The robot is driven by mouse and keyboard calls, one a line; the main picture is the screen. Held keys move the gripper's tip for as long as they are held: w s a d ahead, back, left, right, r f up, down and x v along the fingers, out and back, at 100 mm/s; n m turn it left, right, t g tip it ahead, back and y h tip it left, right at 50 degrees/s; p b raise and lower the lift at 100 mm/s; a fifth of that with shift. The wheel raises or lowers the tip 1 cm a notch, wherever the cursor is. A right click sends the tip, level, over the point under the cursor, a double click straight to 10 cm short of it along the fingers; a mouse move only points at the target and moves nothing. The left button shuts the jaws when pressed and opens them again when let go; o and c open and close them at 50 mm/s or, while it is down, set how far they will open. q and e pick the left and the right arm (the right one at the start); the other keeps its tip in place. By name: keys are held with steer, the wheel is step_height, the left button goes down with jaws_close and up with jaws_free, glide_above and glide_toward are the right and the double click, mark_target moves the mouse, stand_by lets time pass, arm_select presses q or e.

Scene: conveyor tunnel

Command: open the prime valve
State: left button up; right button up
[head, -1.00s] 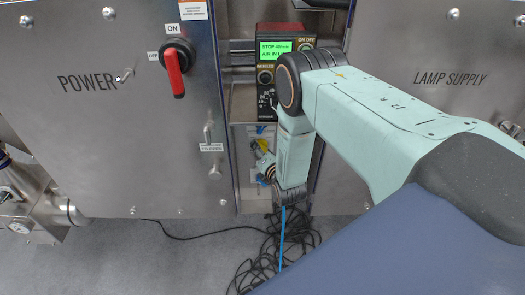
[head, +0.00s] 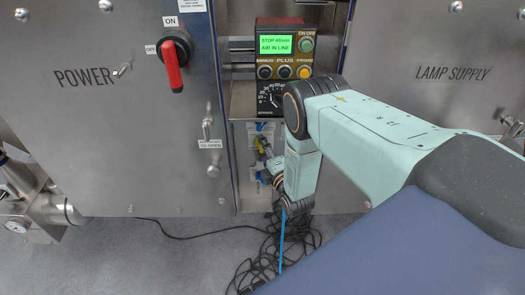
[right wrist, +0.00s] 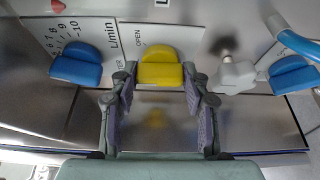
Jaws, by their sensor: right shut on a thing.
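A yellow valve handle (right wrist: 160,74) sits below a plate marked "OPEN" in the right wrist view. My right gripper (right wrist: 159,88) has its two fingers on either side of the handle and is shut on it. In the head view the yellow handle (head: 262,143) is small and partly covered, low in the recess below the control box. My right gripper (head: 270,163) reaches to it there from the right, partly hidden by my own wrist. My left gripper is not in view.
Blue handles (right wrist: 76,66) (right wrist: 293,75) flank the yellow one, and a grey knob (right wrist: 233,70) is close on its right. The control box (head: 284,57) reads "AIR IN LINE". Steel cabinets flank the recess. Black cables (head: 285,240) lie on the floor.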

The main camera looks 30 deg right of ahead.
steer(key=m+b, duration=0.1)
steer(key=m, duration=0.1)
steer(key=m+t, duration=0.1)
steer(key=m+t+h+b, duration=0.1)
steer(key=m, duration=0.1)
steer(key=shift+f+m+b, duration=0.25)
steer(key=shift+m+b, duration=0.05)
steer(key=shift+b, duration=0.05)
steer(key=shift+m+t+h+b, duration=0.3)
steer(key=shift+m+h+b, duration=0.55)
steer(key=shift+m, duration=1.35)
steer(key=shift+r, duration=0.1)
steer(key=o, duration=1.2)
steer(key=shift+c, duration=0.2)
steer(key=v, duration=0.7)
steer(key=shift+s, duration=0.2)
steer(key=shift+a, duration=0.1)
